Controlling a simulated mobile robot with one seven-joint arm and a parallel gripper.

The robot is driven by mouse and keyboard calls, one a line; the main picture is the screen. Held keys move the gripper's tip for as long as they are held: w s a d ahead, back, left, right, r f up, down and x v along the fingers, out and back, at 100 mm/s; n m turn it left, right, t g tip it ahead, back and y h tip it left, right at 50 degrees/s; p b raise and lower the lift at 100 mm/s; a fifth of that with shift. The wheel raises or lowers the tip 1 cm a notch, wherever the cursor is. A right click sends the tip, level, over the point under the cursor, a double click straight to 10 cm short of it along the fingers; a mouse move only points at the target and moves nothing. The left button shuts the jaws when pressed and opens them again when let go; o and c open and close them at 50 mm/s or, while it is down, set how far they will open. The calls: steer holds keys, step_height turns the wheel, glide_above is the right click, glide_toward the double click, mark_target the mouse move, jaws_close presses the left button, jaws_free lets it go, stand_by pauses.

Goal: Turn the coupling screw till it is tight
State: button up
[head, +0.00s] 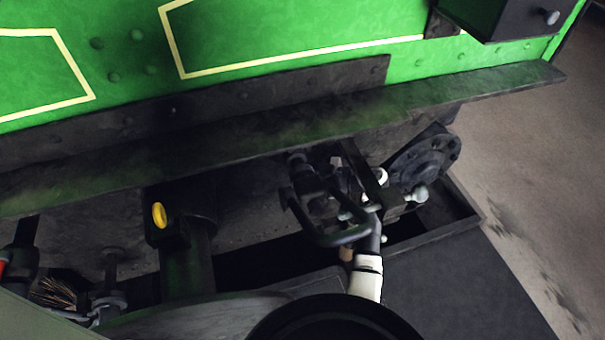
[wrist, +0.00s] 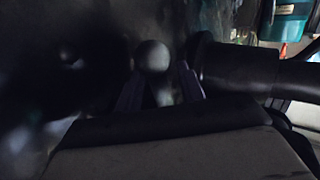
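The coupling (head: 318,195) hangs below the green vehicle's beam, with a dark shackle loop (head: 340,238) at its front. A pale ball-ended bar (head: 418,194) shows at its right, by the round dark plate. My gripper is hard to make out in the head view, among the dark coupling parts above my white wrist. In the wrist view my gripper (wrist: 160,72) has its two dark fingers apart, with a grey ball (wrist: 152,56) at or just beyond their tips. A gap shows between the ball and the right finger. The screw thread is hidden in shadow.
A dark beam (head: 300,140) runs above the coupling. A round bolted plate (head: 425,162) stands close on the right. A post with a yellow disc (head: 160,215) stands left, and hoses hang further left. Bare floor (head: 525,190) lies at right.

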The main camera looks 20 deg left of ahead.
steer(key=d+r+b, duration=0.2)
steer(key=d, duration=1.1)
steer(key=shift+d+r, duration=0.25)
steer(key=shift+r, duration=0.05)
